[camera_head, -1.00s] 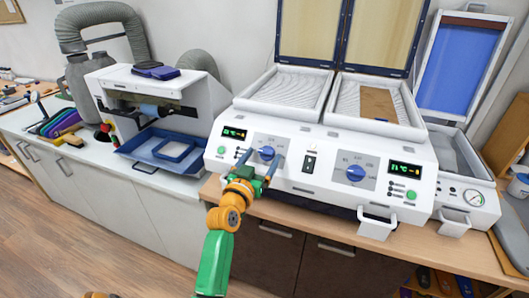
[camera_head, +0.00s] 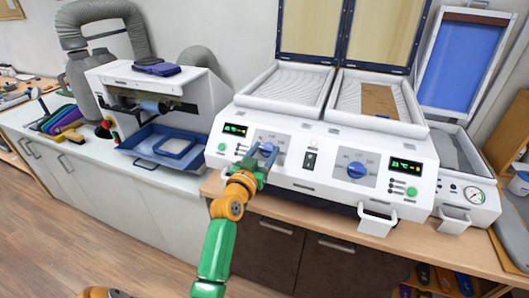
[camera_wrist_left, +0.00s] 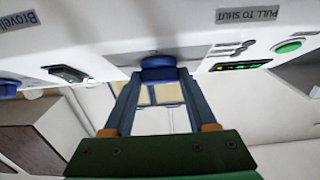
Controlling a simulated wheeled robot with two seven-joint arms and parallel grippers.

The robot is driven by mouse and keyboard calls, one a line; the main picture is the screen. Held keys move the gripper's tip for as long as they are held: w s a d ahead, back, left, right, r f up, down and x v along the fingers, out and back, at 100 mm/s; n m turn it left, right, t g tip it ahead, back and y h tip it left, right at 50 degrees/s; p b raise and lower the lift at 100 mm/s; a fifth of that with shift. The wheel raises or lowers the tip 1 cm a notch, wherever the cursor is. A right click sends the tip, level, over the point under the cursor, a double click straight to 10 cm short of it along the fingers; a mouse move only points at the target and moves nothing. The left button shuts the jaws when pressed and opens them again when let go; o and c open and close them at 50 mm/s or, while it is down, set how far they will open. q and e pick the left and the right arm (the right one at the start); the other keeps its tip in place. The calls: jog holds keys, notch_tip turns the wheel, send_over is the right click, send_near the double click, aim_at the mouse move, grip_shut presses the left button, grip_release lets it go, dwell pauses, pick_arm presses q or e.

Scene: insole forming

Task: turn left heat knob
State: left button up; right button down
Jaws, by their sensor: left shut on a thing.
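The left heat knob (camera_head: 266,148) is a blue round dial on the left half of the white machine's sloped front panel. My left gripper (camera_head: 261,155) comes from below, its two grey-blue fingers on either side of the knob. In the left wrist view the blue knob (camera_wrist_left: 158,62) sits between the fingertips, which are shut on it. The fingers hide part of the knob and its dial, so its pointer is hard to read. My right gripper is not in view.
A second blue knob (camera_head: 357,171) sits on the right half of the panel. A black switch (camera_head: 310,158) lies between the knobs. Two green displays (camera_head: 235,129) (camera_head: 405,165) flank them. A handle (camera_head: 377,217) juts out at the front. A blue tray (camera_head: 165,147) stands at left.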

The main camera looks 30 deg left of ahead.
pick_arm(q)
jog(key=m+h+b, duration=0.2)
jog(key=m+b, duration=0.1)
jog(key=m+h+b, duration=0.2)
jog(key=b, duration=0.2)
jog(key=m+h+b, duration=0.3)
jog(key=b, duration=0.1)
jog(key=shift+a+f+m+g, duration=0.3)
jog(key=shift+a+f+g, duration=0.1)
jog(key=shift+r+m+h+b, duration=0.2)
jog(key=shift+m+h+b, duration=0.3)
jog(key=shift+m+b, duration=0.3)
jog(key=shift+r+m+g+h+b, duration=0.2)
jog(key=shift+m+g+h+b, duration=0.25)
jog(key=shift+m+g, duration=0.15)
jog(key=shift+h, duration=0.25)
